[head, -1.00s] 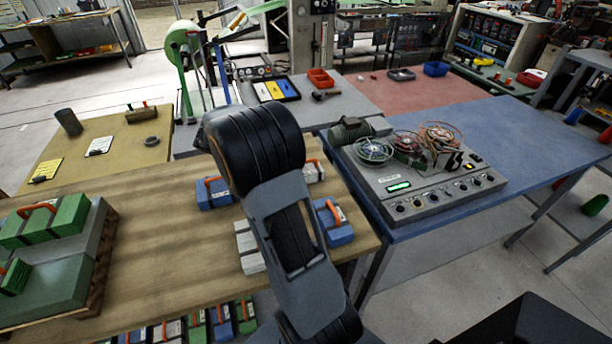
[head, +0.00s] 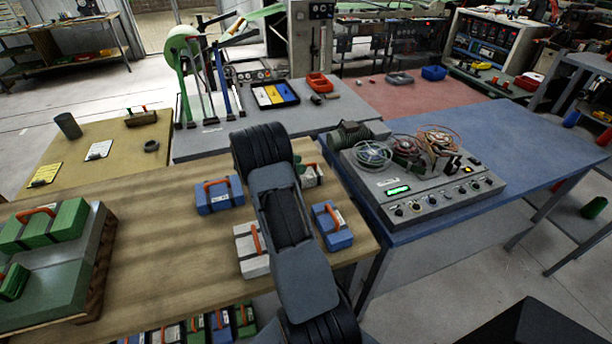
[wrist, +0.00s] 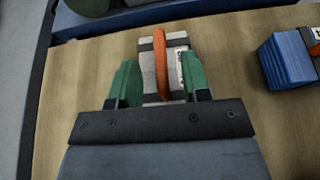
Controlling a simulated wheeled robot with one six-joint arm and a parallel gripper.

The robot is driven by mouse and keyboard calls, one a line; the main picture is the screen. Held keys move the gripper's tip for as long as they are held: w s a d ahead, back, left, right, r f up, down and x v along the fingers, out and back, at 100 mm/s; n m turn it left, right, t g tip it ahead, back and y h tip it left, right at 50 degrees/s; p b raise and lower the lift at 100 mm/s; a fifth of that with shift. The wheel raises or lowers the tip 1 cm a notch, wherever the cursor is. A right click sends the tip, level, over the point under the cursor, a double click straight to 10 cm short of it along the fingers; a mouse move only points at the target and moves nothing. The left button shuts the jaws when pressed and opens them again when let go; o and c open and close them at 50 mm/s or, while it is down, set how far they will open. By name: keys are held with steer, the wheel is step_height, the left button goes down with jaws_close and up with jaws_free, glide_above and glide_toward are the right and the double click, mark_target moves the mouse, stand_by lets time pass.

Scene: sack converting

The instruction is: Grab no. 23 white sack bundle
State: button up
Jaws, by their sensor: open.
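A white sack bundle (wrist: 176,58) with dark straps, an orange handle and a small label lies on the wooden table (head: 160,235). The label is too small to read. My gripper (wrist: 158,80) is open, with its green fingers at either side of the bundle's near part and handle in the wrist view; contact cannot be told. In the head view this bundle (head: 314,174) shows at the table's far right, partly behind my arm, which also hides most of my gripper. Another white bundle (head: 251,253) with an orange handle lies nearer, left of my arm.
A blue bundle (head: 332,228) lies right of my arm and shows in the wrist view (wrist: 285,60). Another blue bundle (head: 218,197) lies to the left. Green bundles (head: 42,226) sit on a pallet stack at left. A reel machine (head: 420,185) stands on the blue table.

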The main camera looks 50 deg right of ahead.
steer(key=shift+x, duration=1.25)
jaws_close()
